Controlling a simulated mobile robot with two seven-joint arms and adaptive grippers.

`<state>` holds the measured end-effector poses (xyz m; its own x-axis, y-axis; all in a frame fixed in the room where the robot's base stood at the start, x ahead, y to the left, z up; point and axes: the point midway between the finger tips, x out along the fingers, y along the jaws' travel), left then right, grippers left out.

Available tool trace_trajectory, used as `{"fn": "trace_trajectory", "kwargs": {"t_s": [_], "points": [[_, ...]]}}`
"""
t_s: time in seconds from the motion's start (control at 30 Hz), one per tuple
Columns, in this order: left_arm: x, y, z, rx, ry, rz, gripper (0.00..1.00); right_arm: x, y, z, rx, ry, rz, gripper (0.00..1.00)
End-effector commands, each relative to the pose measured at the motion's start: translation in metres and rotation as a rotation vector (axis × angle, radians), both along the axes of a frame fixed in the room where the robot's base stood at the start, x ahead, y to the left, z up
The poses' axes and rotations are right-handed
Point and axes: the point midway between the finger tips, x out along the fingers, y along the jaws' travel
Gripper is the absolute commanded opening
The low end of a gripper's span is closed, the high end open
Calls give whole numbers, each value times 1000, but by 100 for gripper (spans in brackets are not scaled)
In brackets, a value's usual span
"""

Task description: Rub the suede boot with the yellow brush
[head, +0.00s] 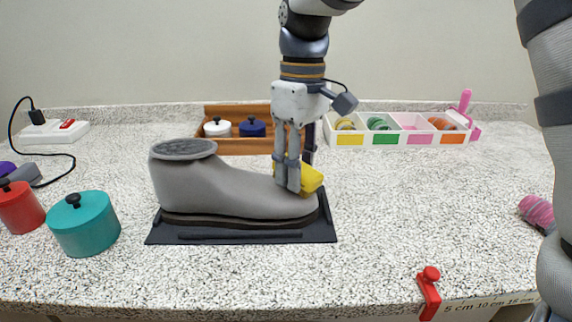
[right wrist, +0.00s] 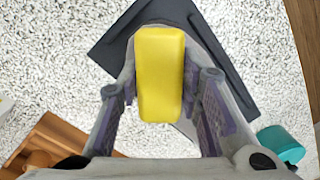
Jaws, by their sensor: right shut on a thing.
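A grey suede boot (head: 215,188) lies sole-down on a black mat (head: 325,228) in the middle of the counter, with its toe to the right. My right gripper (head: 289,188) comes down from above at the toe end and is shut on the yellow brush (head: 312,178). The brush is at the upper side of the toe and looks to touch it; the fingers hide part of it. In the right wrist view the brush (right wrist: 160,75) lies between the fingers, over the boot and mat. My left gripper is not in view.
Teal (head: 84,224) and red (head: 20,207) lidded pots stand at the left. A wooden tray (head: 240,146) with white and blue pots and a white divided organizer (head: 398,138) stand behind. A red clamp (head: 429,292) is at the front edge.

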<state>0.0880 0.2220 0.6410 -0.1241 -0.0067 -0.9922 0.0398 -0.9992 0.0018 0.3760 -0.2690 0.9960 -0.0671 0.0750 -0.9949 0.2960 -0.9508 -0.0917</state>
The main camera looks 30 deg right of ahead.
Motion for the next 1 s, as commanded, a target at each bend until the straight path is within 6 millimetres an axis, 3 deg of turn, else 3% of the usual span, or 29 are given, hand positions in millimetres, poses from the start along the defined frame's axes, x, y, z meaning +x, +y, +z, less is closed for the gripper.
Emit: {"fn": "trace_trajectory", "kwargs": {"t_s": [0.3,0.47,1.0], "points": [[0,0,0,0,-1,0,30,-15,-24,-6,1,-1,-1,0],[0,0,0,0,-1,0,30,-16,-25,-9,-1,-1,1,0],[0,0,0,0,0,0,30,5,9,-7,0,0,2,0]]}}
